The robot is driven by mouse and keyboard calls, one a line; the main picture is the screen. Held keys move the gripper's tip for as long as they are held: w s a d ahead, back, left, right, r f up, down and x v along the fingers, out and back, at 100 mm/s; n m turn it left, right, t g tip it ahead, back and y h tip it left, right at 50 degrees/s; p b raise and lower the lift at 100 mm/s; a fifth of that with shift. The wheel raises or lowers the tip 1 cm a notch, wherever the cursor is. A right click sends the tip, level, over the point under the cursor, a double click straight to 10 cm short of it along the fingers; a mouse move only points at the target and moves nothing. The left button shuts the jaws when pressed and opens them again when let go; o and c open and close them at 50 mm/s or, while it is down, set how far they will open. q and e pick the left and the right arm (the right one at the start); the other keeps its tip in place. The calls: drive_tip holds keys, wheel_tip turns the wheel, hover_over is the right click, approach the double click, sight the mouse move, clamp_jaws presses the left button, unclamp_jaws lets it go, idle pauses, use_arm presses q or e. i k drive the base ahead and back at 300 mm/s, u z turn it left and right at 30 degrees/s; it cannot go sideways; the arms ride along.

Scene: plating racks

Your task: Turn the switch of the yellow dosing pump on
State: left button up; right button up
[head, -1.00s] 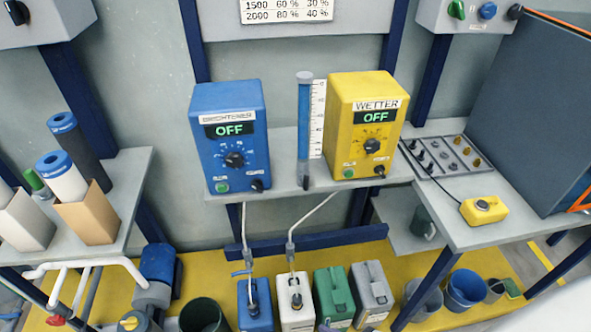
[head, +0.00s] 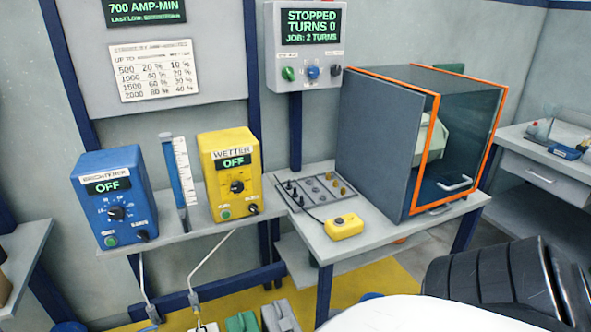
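The yellow dosing pump (head: 231,176) stands on the grey shelf, labelled WETTER, and its display (head: 237,162) reads OFF. A black dial (head: 237,187) sits mid-front. Below it are a green button (head: 225,214) at the left and a small black switch (head: 253,208) at the right. The blue pump (head: 113,197), labelled BRIGHTENER, also reads OFF. A dark ribbed part of my own body shows at the lower right. I see no fingertips of either gripper in the head view.
A grey bench (head: 375,232) right of the pumps holds a yellow button box (head: 344,226), a tray of small parts (head: 318,190) and an orange-edged enclosure (head: 423,140). A wall panel (head: 306,45) reads STOPPED. A blue tube with a scale (head: 184,178) stands between the pumps.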

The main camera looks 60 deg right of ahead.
sight(253, 208)
drive_tip(key=k, duration=0.4)
drive_tip(key=z, duration=1.1)
